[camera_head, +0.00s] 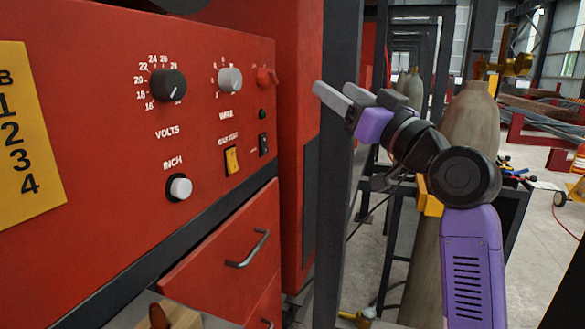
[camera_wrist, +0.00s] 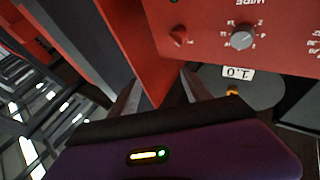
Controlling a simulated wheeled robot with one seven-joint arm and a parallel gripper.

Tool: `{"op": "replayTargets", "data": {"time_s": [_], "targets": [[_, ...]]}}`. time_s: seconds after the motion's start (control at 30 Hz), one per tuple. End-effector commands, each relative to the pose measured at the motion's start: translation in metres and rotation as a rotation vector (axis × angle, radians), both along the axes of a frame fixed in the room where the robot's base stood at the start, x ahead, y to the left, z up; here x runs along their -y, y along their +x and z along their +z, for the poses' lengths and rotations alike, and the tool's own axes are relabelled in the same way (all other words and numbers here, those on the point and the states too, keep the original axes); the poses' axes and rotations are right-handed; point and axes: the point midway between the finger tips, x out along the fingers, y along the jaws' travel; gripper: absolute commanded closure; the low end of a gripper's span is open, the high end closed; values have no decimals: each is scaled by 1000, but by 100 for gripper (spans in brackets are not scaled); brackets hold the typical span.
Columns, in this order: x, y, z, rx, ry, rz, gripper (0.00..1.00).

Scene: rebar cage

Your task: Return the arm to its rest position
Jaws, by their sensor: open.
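My gripper (camera_head: 340,98) is in the middle of the head view, at the end of my purple and dark arm. Its two grey fingers are apart and nothing is between them. It points left toward the red welding machine (camera_head: 100,130) and appears apart from it. In the wrist view my gripper (camera_wrist: 162,92) shows its two fingers spread, with part of the red machine (camera_wrist: 220,20) behind them. The wrist view is tilted, and the panel lettering appears upside down.
The red panel carries a black volts knob (camera_head: 168,85), a grey knob (camera_head: 230,79) and a yellow switch (camera_head: 232,160). A drawer (camera_head: 225,260) stands partly open below. A dark post (camera_head: 338,200) stands near my gripper. A gas cylinder (camera_head: 470,120) stands behind my arm.

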Motion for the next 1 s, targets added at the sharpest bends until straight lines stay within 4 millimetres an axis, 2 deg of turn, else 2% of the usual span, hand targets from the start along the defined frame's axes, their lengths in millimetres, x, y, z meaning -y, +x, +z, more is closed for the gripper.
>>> {"op": "replayTargets", "data": {"time_s": [0.03, 0.1, 0.27, 0.47, 0.7, 1.0], "targets": [[9, -1, -27, -13, 27, -38, 43], [22, -4, -56, -19, 62, -92, 43], [49, -23, -121, -31, 119, -204, 43], [76, -64, -198, -46, 154, -325, 43], [99, -132, -276, -67, 151, -441, 43], [115, -232, -346, -106, 95, -541, 43]]}}
